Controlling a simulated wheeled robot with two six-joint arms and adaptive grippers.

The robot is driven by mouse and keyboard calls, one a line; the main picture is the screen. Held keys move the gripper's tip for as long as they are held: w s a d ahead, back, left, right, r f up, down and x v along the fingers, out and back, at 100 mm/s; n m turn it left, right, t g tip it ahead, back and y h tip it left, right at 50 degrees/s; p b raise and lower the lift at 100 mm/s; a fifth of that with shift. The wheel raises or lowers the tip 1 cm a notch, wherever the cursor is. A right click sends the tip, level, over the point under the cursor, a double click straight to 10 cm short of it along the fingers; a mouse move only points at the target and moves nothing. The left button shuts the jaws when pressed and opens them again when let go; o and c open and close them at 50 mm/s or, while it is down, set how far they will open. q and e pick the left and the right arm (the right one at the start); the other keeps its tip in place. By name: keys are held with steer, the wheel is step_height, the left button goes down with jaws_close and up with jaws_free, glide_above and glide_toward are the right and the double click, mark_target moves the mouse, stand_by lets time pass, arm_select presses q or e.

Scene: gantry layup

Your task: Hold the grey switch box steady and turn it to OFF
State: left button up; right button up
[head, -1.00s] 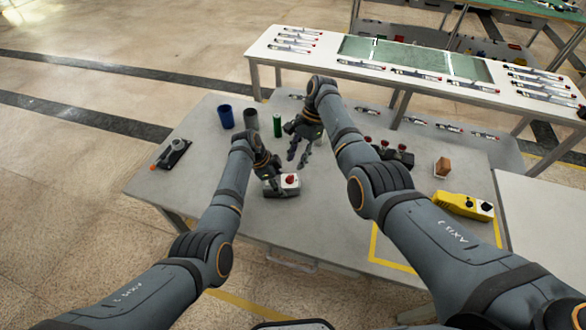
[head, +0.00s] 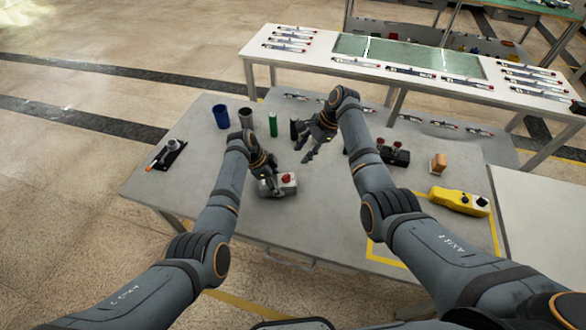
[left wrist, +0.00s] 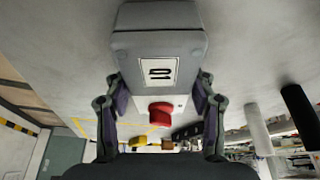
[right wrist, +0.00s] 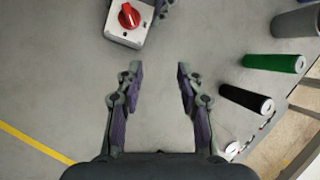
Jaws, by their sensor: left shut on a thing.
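The grey switch box (head: 289,190) stands on the grey table, with a red rotary knob (head: 287,177) on its light top plate. The knob (right wrist: 129,15) shows at the top left of the right wrist view, pointing across the plate. My right gripper (right wrist: 159,70) is open and empty above the table, beside the box and apart from it.
Blue (head: 221,117), grey (head: 247,118), green (head: 273,124) and black (head: 294,129) cylinders stand behind the box. A yellow control box (head: 459,201), a brown block (head: 438,162) and a dark device (head: 394,153) lie to the right. A black holder (head: 170,155) is at the left.

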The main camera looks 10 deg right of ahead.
mark_target(287, 177)
steer(key=f+m+t, duration=0.1)
steer(key=s+f+m+t+y, duration=0.1)
steer(key=f, duration=0.1)
steer(key=s+d+f+m+t, duration=0.1)
steer(key=f, duration=0.1)
steer(key=shift+d+f+m, duration=0.1)
steer(key=shift+m, duration=0.2)
steer(key=s+m+t, duration=0.2)
steer(key=s+f+m+y, duration=0.1)
steer(key=s, duration=0.1)
steer(key=shift+s+d+m+t, duration=0.1)
steer(key=shift+d+m+t, duration=0.25)
steer(key=shift+m+t, duration=0.05)
steer(key=s+r+m+t+y, duration=0.1)
steer(key=s+r+m+t, duration=0.5)
steer(key=s, duration=0.4)
steer(key=shift+m+g, duration=0.5)
steer(key=shift+g, duration=0.2)
steer(key=x, duration=1.2)
steer(key=shift+w, duration=0.1)
steer(key=shift+c, duration=0.3)
jaws_close()
